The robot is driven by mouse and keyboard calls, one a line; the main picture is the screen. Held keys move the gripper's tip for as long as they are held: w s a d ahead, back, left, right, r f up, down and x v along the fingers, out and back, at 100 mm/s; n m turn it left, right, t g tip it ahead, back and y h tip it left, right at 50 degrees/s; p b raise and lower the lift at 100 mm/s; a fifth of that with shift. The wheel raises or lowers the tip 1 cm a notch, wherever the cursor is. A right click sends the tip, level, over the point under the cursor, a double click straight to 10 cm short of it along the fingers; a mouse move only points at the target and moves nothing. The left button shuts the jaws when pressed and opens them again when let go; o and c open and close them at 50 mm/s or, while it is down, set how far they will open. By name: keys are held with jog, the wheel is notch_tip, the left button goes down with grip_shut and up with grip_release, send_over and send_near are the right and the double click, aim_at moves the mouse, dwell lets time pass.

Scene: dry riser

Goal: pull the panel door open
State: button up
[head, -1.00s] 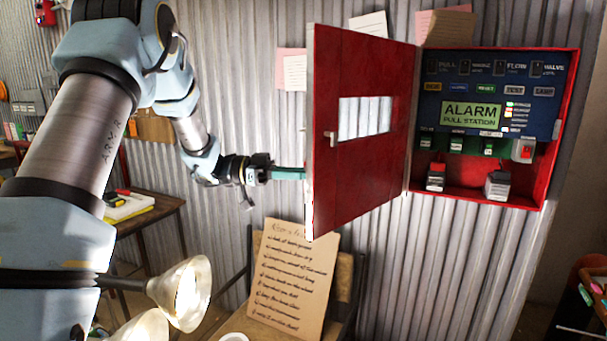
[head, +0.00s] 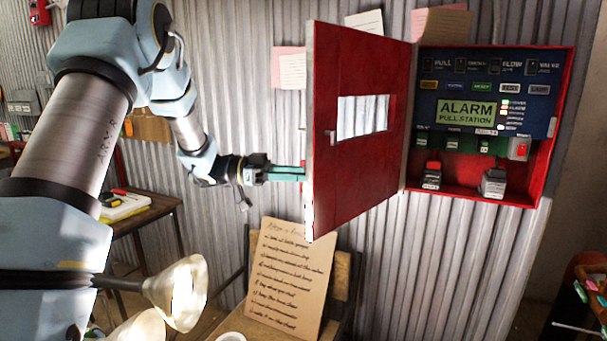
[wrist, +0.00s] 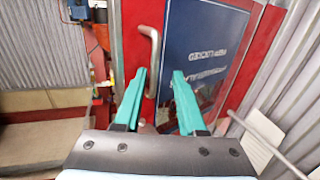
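The red panel door (head: 365,185) stands swung out from the left side of the red alarm box (head: 560,130), whose inside shows. Its near face in the head view has a pale window and a small latch (head: 332,137). In the wrist view the door's other face shows a blue sign (wrist: 205,50) and a silver bar handle (wrist: 153,45). My gripper (head: 303,173) is left of the door's free edge, on the sign side. Its two green fingers (wrist: 160,74) are apart, with the handle's lower part near the left fingertip. Contact cannot be told.
A chair (head: 345,285) with a handwritten board (head: 290,275) stands below the door. A wooden table (head: 150,215) is behind my arm at left. A red stand with pens (head: 590,295) is at lower right. Corrugated wall lies close behind.

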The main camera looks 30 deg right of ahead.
jog(key=b+v, duration=0.3)
jog(key=v, duration=0.8)
jog(key=shift+d, duration=0.1)
